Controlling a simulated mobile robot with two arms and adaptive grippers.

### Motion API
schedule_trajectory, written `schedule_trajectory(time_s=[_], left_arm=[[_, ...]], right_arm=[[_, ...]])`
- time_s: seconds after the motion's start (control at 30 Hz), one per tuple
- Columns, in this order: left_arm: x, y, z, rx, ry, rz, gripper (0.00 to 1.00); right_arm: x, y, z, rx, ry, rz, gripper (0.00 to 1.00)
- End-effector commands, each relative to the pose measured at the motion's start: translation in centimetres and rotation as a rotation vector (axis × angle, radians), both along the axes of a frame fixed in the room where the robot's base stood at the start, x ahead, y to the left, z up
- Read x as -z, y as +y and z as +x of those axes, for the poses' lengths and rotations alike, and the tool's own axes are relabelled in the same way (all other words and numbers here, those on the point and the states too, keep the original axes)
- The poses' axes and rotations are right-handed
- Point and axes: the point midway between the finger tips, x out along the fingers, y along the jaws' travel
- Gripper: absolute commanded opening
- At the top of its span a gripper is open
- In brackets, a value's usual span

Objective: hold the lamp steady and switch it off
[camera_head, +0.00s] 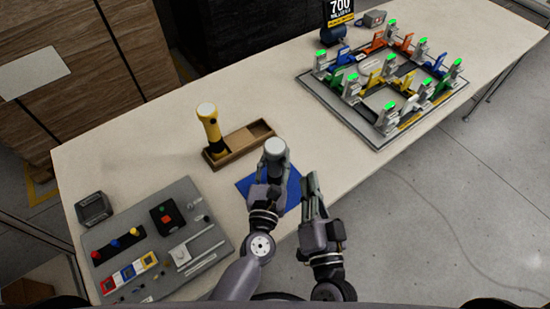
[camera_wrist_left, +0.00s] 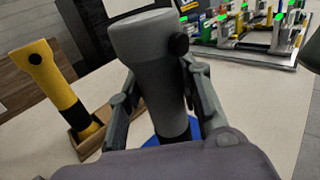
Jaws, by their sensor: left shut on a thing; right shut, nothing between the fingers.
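A grey lamp (camera_head: 275,148), shaped like a torch, stands upright with its pale round face up. A blue mat (camera_head: 246,184) lies below the lamp, partly hidden.
A yellow torch (camera_head: 210,128) stands in a wooden tray (camera_head: 250,137) behind and left. A grey panel with switches (camera_head: 140,240) lies front left. A large frame with coloured clamps (camera_head: 345,108) lies at the right. The table is clear between tray and frame.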

Motion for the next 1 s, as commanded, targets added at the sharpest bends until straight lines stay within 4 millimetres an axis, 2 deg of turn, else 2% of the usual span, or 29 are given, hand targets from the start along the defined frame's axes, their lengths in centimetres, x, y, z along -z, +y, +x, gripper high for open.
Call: schedule_trajectory(time_s=[0.1, 0.37, 0.4, 0.73, 1.0], left_arm=[[0.01, -0.01, -0.01, 0.000, 0.000, 0.000, 0.00], [0.00, -0.01, 0.00, 0.000, 0.000, 0.000, 0.00], [0.00, -0.01, 0.00, 0.000, 0.000, 0.000, 0.34], [0.00, -0.01, 0.00, 0.000, 0.000, 0.000, 0.56], [0.01, 0.01, -0.04, 0.000, 0.000, 0.000, 0.56]], right_arm=[[0.02, -0.44, -0.62, 0.000, 0.001, -0.002, 0.00], [-0.04, -0.54, -0.72, 0.001, -0.001, -0.001, 0.00], [-0.04, -0.54, -0.72, 0.001, -0.001, -0.001, 0.00], [-0.02, -0.52, -0.70, 0.001, -0.001, -0.001, 0.00], [-0.03, -0.51, -0.69, 0.001, -0.001, -0.001, 0.00]])
